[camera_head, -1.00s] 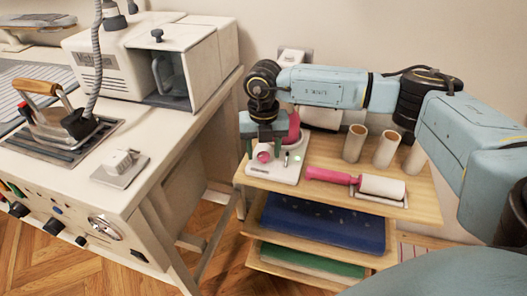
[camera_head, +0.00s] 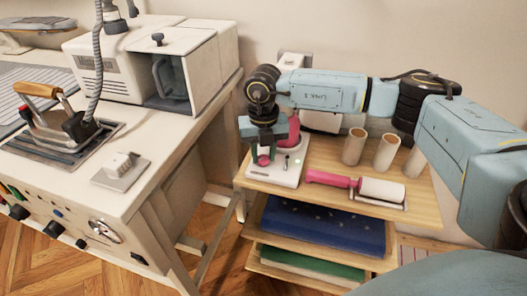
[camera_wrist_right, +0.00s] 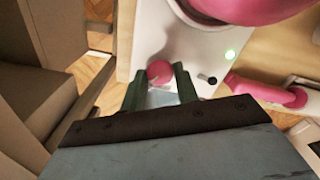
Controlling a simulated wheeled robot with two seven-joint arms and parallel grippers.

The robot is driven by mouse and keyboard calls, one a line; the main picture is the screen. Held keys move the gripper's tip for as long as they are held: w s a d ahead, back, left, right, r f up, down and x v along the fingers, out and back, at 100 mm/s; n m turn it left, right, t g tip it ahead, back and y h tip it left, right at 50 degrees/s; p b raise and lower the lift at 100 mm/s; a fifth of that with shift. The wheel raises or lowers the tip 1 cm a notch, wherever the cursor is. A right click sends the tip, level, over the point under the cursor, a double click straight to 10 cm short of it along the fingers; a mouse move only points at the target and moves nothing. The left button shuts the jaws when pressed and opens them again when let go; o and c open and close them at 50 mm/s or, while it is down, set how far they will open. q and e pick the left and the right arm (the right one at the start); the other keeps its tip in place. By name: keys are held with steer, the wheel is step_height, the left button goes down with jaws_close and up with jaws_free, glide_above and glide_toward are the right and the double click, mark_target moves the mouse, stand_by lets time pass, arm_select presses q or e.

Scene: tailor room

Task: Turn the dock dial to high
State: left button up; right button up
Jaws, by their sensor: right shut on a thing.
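The white dock (camera_head: 287,177) stands at the left end of the top wooden shelf. The pink dial (camera_head: 264,161) is on its front part; the wrist view shows it as a round pink knob (camera_wrist_right: 159,71) with a small pale mark. My right gripper (camera_head: 263,158) points down over the dock, with its green fingers closed around the dial; the fingertips (camera_wrist_right: 158,76) partly cover the knob in the wrist view. A lit green light (camera_wrist_right: 230,54) and a small black knob (camera_wrist_right: 207,80) sit to the right of the dial. My left gripper is not in view.
A larger pink object (camera_head: 294,130) rises on the dock behind the gripper. A pink-handled lint roller (camera_head: 330,179) and several cardboard tubes (camera_head: 354,146) stand or lie to the right. The ironing table (camera_head: 150,185) is left, across a gap.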

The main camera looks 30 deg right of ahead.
steer(key=n+p, duration=0.1)
steer(key=n, duration=0.2)
steer(key=shift+r, duration=0.1)
steer(key=n+p, duration=0.1)
steer(key=n, duration=0.1)
steer(key=shift+n, duration=0.3)
steer(key=n, duration=0.2)
steer(key=shift+n, duration=0.4)
steer(key=n, duration=0.3)
steer(key=shift+p, duration=0.35)
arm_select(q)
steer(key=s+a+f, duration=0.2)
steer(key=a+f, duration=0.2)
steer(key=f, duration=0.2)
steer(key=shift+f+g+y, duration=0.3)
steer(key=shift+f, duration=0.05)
arm_select(e)
steer(key=shift+n, duration=1.8)
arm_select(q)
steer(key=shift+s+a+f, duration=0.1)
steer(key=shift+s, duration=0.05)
arm_select(e)
steer(key=o, duration=1)
steer(key=shift+c, duration=0.2)
